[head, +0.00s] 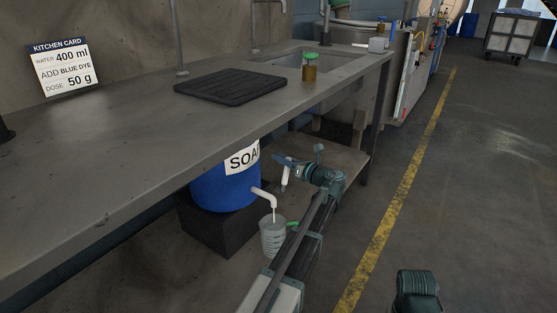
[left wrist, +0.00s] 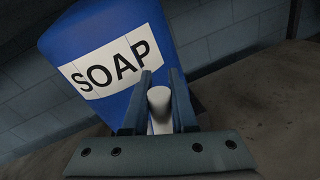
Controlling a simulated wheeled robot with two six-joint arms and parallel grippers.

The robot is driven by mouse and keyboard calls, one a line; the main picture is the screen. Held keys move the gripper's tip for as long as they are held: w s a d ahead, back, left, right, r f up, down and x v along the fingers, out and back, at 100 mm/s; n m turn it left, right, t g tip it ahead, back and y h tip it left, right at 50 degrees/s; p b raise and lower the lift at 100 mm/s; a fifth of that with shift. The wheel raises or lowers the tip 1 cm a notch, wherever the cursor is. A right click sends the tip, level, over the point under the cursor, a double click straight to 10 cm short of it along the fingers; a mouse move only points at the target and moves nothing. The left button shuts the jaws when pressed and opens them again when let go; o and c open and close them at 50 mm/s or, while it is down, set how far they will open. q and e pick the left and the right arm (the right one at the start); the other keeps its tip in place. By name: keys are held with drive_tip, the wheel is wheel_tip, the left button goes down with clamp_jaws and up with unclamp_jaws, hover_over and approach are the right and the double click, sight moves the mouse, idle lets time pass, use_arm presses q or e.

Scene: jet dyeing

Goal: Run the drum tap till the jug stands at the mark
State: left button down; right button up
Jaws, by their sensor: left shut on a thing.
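The blue drum (head: 222,192) with a SOAP label lies under the bench on a dark block; it also shows in the left wrist view (left wrist: 95,35). Its white tap spout (head: 264,196) points down over the jug (head: 272,238). A thin pale stream falls from the spout into the jug. The jug is clear with a green handle; its mark and liquid level are too small to read. My left gripper (head: 284,162) is shut on the white tap lever (head: 285,178), which stands between its fingers in the left wrist view (left wrist: 159,98). My right gripper's fingers are not in view.
The grey bench top (head: 110,150) overhangs the drum. On it are a kitchen card (head: 62,67) reading 400 ml, a black mat (head: 230,86) and a green-lidded jar (head: 310,70) beside the sink. Open floor lies right, along a yellow line (head: 405,180).

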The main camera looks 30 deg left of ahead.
use_arm(q)
drive_tip(key=shift+w+d+f+m+g, duration=0.15)
drive_tip(key=shift+w+f+m, duration=0.2)
drive_tip(key=shift+w+m, duration=0.3)
drive_tip(key=shift+w+f+m+g, duration=0.15)
drive_tip(key=shift+w+f+m, duration=0.15)
drive_tip(key=shift+w+m, duration=0.35)
drive_tip(key=c, duration=0.7)
unclamp_jaws()
drive_tip(key=p+v, duration=0.1)
drive_tip(key=v, duration=1.2)
drive_tip(key=shift+s+d+r, duration=0.25)
drive_tip(key=shift+d+r, duration=0.05)
drive_tip(key=shift+d, duration=0.05)
